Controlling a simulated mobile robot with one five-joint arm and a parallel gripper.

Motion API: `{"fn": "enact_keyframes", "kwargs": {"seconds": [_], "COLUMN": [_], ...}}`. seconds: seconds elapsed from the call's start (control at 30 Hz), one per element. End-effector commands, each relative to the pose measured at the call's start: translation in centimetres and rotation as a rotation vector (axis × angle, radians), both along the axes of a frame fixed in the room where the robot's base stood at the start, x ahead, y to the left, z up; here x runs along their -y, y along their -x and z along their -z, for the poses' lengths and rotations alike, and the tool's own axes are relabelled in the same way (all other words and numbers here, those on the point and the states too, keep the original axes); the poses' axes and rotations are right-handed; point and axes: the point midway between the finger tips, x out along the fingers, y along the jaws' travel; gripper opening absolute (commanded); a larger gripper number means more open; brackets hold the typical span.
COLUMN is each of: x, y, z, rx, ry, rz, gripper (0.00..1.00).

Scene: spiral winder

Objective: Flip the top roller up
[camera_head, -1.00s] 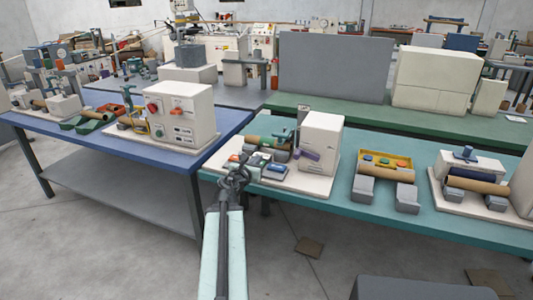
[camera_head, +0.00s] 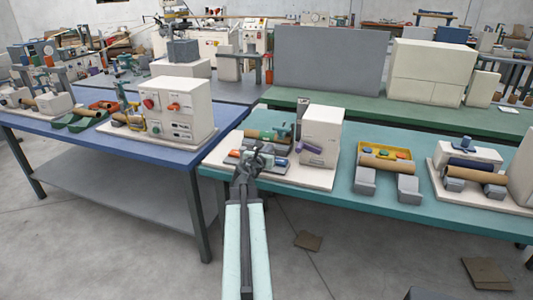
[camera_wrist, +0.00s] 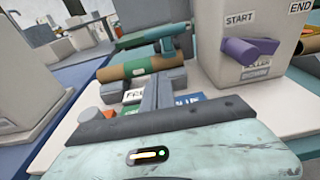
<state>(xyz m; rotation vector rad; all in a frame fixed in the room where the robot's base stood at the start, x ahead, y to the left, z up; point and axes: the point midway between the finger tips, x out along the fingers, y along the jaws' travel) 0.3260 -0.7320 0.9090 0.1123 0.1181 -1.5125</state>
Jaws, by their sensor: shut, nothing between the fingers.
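The spiral winder stands on the teal table, with a white base plate (camera_head: 300,176) and a white box (camera_head: 321,132) at its right. A green top roller with a teal handle (camera_head: 281,131) lies across it; in the wrist view the green roller (camera_wrist: 140,39) lies above a brown tube with a green band (camera_wrist: 150,65). A purple lever (camera_wrist: 250,49) sticks out of the box below the START label. My gripper (camera_head: 256,158) is shut and empty, in front of the rollers. In the wrist view its grey fingers (camera_wrist: 157,92) point at the brown tube and hide part of the labelled buttons.
A blue table (camera_head: 100,140) with another white machine (camera_head: 175,110) stands at the left. On the teal table to the right are a yellow tray (camera_head: 385,152) and another roller unit (camera_head: 475,170). A grey panel (camera_head: 330,62) stands behind.

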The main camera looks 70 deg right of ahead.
Motion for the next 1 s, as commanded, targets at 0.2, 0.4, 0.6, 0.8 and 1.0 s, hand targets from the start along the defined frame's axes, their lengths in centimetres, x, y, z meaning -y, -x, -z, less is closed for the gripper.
{"fn": "enact_keyframes", "kwargs": {"seconds": [0.2, 0.4, 0.6, 0.8, 1.0], "x": [4.2, 4.8, 4.9, 4.8, 5.0], "y": [-0.5, -0.4, -0.6, -0.7, -0.8], "z": [0.4, -3.0, -3.2, -3.1, -3.7], "rx": [0.0, 0.0, 0.0, 0.0, 0.0], "ry": [0.0, 0.0, 0.0, 0.0, -0.013], "rz": [-0.003, -0.003, -0.007, -0.008, -0.009], "gripper": [0.0, 0.0, 0.0, 0.0, 0.0]}}
